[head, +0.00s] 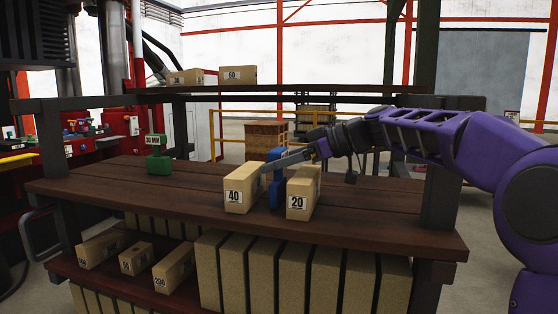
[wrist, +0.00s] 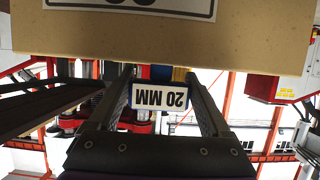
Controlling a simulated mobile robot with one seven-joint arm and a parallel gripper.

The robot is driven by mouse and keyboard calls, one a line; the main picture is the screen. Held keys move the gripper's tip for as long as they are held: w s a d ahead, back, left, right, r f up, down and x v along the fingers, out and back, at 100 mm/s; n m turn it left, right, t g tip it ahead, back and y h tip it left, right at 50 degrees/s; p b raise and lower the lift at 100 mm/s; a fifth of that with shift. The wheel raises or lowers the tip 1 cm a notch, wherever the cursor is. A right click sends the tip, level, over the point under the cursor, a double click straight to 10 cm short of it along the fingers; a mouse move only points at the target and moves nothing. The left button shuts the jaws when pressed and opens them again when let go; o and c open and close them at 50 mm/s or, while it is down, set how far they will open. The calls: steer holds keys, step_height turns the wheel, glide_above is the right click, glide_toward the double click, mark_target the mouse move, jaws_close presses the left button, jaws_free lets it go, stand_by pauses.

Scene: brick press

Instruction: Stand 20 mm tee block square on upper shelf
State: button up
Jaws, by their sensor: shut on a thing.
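The blue 20 mm tee block (head: 276,186) is upright on or just above the broad wooden shelf (head: 110,187), between the tan bricks marked 40 and 20. Whether its foot touches the wood is hard to tell. My gripper (head: 272,165) reaches in from the right and is shut on the blue block's upper part. In the wrist view my gripper (wrist: 160,74) has one finger on each side of the block, whose "20 MM" label (wrist: 160,95) reads upside down. The block's lower part is partly hidden by the bricks.
Brick 40 (head: 240,190) and brick 20 (head: 302,193) flank the blue block closely. A green 30 mm tee block (head: 158,156) stands farther left, with bare wood between. Tan bricks sit on the higher back ledge (head: 300,90) and the lower shelf (head: 110,279).

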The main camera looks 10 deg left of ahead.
steer(key=o, duration=1.1)
